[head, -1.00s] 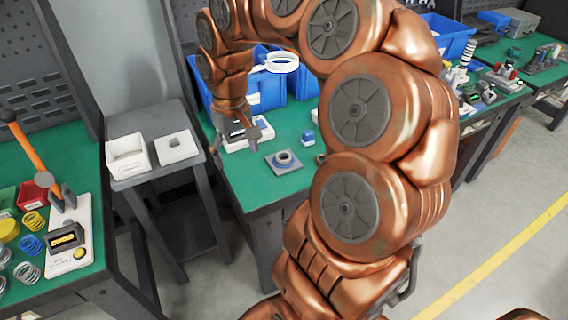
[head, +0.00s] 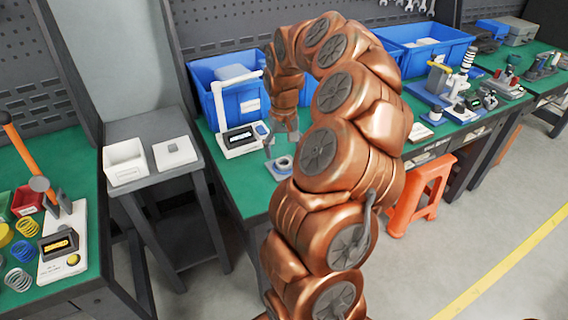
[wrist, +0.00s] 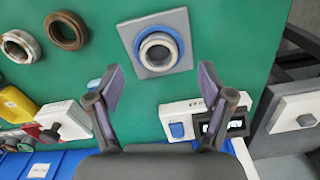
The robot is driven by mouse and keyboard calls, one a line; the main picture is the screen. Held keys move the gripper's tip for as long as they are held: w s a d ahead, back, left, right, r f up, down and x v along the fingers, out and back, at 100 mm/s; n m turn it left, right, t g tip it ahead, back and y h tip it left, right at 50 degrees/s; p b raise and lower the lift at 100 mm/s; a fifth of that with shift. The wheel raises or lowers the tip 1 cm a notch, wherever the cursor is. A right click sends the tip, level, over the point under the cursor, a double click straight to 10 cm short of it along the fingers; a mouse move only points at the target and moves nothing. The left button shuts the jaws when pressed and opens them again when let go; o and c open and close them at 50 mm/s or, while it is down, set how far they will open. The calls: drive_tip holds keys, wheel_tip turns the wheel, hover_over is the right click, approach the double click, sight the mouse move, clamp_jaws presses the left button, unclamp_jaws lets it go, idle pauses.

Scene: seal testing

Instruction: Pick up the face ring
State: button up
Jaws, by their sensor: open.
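In the wrist view, a pale grey ring (wrist: 158,51) lies with a blue ring around it on a square grey plate (wrist: 181,22). A white ring (wrist: 20,46) and a brown ring (wrist: 66,31) lie apart at the upper left. I cannot tell for certain which is the face ring. My gripper (wrist: 160,88) is open and empty, its fingertips just below the plate in the picture. In the head view my gripper (head: 281,140) hangs over the green bench by the ringed plate (head: 283,164); my arm hides part of the bench.
A white box with a dark display (head: 240,141) stands beside the plate. Blue bins (head: 240,100) line the back. A grey stand (head: 152,128) at left holds a white bin and a white block. An orange stool (head: 420,195) is at right.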

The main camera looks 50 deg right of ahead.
sight(284, 162)
drive_tip(key=f, duration=0.2)
drive_tip(key=f+p, duration=0.1)
drive_tip(key=f, duration=0.1)
drive_tip(key=shift+w+d+f, duration=0.15)
drive_tip(key=shift+d+f, duration=0.05)
drive_tip(key=c, duration=1.2)
